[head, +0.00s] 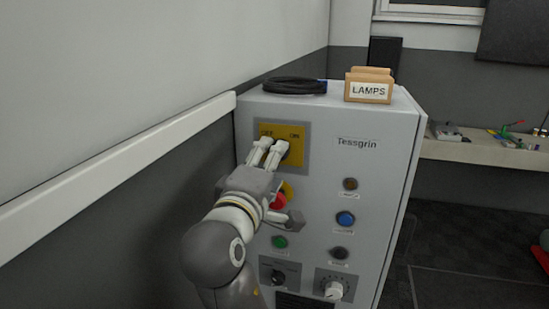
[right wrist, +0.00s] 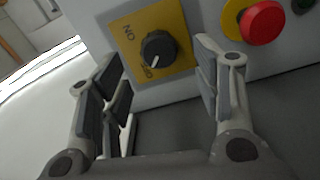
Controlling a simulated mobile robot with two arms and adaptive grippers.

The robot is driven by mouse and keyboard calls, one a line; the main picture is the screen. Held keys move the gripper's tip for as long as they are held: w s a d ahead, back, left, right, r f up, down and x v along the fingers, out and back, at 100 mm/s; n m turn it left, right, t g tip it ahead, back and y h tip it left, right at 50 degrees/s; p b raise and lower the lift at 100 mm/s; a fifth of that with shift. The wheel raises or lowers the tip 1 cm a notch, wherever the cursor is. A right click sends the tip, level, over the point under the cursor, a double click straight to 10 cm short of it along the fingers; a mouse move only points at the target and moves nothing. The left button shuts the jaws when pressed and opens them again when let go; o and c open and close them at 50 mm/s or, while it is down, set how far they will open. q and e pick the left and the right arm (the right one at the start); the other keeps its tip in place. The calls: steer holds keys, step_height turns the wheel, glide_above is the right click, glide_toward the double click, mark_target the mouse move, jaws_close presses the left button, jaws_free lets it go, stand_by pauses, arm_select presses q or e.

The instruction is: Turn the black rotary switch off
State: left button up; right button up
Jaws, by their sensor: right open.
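The black rotary switch (right wrist: 158,47) sits on a yellow plate (right wrist: 184,62) marked ON and OFF on the grey cabinet front. Its white pointer mark points toward the OFF label in the right wrist view. In the head view the yellow plate (head: 288,128) is near the cabinet's upper left, and my gripper covers most of the switch. My right gripper (head: 270,147) is open in front of the plate. In the right wrist view its fingers (right wrist: 163,75) are spread to either side of the switch; I cannot tell whether they touch it. My left gripper is out of view.
A red emergency button (right wrist: 262,23) is close to the switch, below it in the head view. Other buttons, including a blue one (head: 345,219), and a white-pointer knob (head: 333,290) share the panel. The wall's white rail (head: 120,160) runs close at left. A LAMPS box (head: 369,91) and black cable (head: 295,85) lie on top.

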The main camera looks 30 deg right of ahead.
steer(key=v, duration=0.3)
steer(key=shift+s+a, duration=0.15)
steer(key=shift+f, duration=0.1)
